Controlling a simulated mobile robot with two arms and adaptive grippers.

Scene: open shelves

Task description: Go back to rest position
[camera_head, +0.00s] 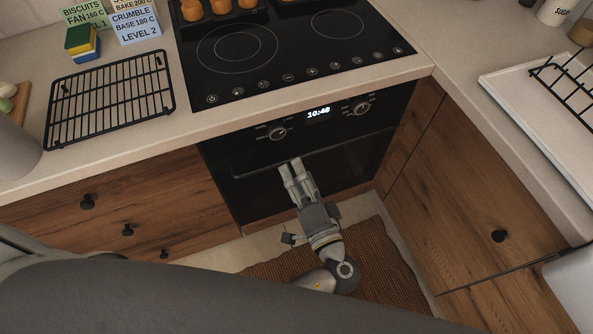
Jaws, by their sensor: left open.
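My left gripper (291,164) hangs in front of the black oven (350,158), with its fingertips toward the oven door. Its two fingers are close to parallel with a gap between them, and nothing shows between them. The oven door looks closed. I cannot tell whether the fingertips touch the door or its handle. My right gripper is out of view. A large dark grey part of my own body fills the bottom of the view.
A black wire rack (110,97) lies on the counter left of the hob (290,45). Several orange-brown items sit on a tray at the hob's back. A white tray (540,105) is at right. A brown mat (380,262) covers the floor. Wooden drawers (140,205) flank the oven.

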